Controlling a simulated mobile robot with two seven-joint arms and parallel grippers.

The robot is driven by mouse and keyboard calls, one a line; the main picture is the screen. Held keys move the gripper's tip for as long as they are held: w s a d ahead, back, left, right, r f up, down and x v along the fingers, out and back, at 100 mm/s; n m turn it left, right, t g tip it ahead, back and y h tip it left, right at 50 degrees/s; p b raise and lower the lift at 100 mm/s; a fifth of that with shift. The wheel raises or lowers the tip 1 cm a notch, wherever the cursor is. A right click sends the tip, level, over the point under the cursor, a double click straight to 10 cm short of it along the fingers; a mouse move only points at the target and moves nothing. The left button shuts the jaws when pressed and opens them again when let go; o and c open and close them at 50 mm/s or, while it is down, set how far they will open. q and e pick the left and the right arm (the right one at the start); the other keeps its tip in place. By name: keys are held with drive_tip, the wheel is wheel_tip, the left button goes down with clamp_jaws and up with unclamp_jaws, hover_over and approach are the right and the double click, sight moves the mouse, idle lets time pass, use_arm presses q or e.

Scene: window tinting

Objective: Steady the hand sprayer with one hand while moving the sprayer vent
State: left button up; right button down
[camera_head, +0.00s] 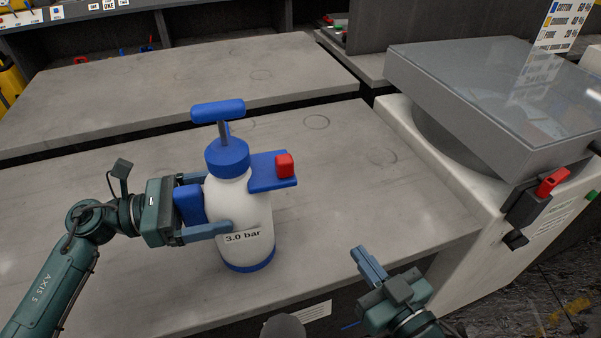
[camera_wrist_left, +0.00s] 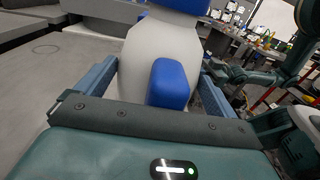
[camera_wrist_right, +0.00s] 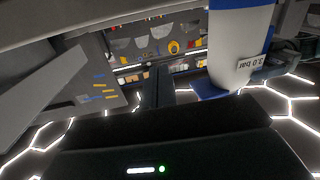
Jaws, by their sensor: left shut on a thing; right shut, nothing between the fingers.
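The hand sprayer (camera_head: 240,215) stands upright on the grey worktop, with a white body, blue cap and pump handle, and a "3.0 bar" label. A blue arm with a red block, seemingly the vent (camera_head: 284,165), juts right from its neck. My left gripper (camera_head: 222,205) is shut around the sprayer body from the left; its fingers flank the white body (camera_wrist_left: 130,60) and the blue grip (camera_wrist_left: 170,84) in the left wrist view. My right gripper (camera_head: 365,262) is shut and empty, right of the sprayer and apart from it. The right wrist view shows the sprayer's lower body (camera_wrist_right: 232,45).
The worktop (camera_head: 130,270) is clear around the sprayer. A white machine with a grey lid (camera_head: 490,90) and a red switch (camera_head: 552,182) stands at the right. A second bench (camera_head: 190,85) lies behind, across a dark gap.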

drive_tip(key=w+r+n+y, duration=0.3)
drive_tip(key=r+n+y, duration=0.4)
drive_tip(key=r+n, duration=0.25)
drive_tip(key=n+g+y, duration=0.7)
drive_tip(key=n+g, duration=0.3)
drive_tip(key=n, duration=0.5)
approach(284, 166)
drive_tip(key=s+d+r, duration=0.2)
drive_tip(key=d+r, duration=0.1)
drive_tip(key=d, duration=0.1)
drive_tip(key=n+g+h, duration=0.1)
drive_tip(key=n+g, duration=0.1)
drive_tip(key=n+g+h, duration=0.1)
drive_tip(key=n, duration=0.1)
drive_tip(key=s+d+n+g+h, duration=0.1)
drive_tip(key=n+g, duration=0.1)
drive_tip(key=shift+g, duration=0.3)
drive_tip(key=w+a, duration=0.4)
drive_tip(key=a, duration=0.6)
drive_tip(key=shift+w+a, duration=0.15)
drive_tip(key=shift+a, duration=0.25)
